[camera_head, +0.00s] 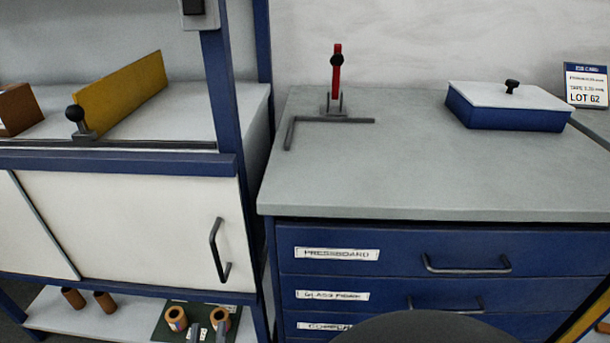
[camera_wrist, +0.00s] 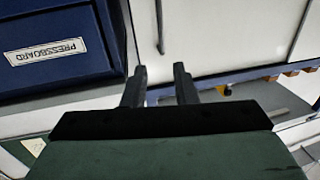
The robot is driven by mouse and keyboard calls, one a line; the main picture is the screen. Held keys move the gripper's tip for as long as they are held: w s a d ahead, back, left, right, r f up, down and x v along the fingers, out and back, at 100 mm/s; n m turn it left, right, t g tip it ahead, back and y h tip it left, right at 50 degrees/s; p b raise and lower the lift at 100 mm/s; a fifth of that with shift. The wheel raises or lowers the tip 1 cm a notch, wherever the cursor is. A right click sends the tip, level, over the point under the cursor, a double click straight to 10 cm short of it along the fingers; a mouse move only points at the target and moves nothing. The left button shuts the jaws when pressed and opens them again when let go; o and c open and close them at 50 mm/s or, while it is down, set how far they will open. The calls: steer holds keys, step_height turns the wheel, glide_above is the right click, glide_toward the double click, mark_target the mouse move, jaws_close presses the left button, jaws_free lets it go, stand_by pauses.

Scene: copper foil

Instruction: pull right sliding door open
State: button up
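The right sliding door (camera_head: 140,225) is a white panel in the blue-framed cabinet. A vertical seam at its left separates it from a second white panel (camera_head: 25,235). Its dark bar handle (camera_head: 214,250) stands upright near the right edge. In the wrist view, which is upside down, the door (camera_wrist: 225,35) and handle (camera_wrist: 160,28) show above my gripper (camera_wrist: 159,84). The two fingers are apart with nothing between them, and the handle lies beyond their tips without visible contact. In the head view, two grey fingertip-like shapes show at the bottom, below the handle.
A blue drawer unit (camera_head: 400,240) with bar handles stands right of the door; its side is close to my gripper in the wrist view. Below the door, a shelf (camera_head: 60,318) holds copper-coloured rolls (camera_head: 105,301) and a green mat (camera_head: 160,330).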

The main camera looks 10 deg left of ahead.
mark_target(215, 256)
steer(key=b+x, duration=0.3)
steer(key=x, duration=1.4)
steer(key=shift+w+a, duration=0.15)
jaws_close()
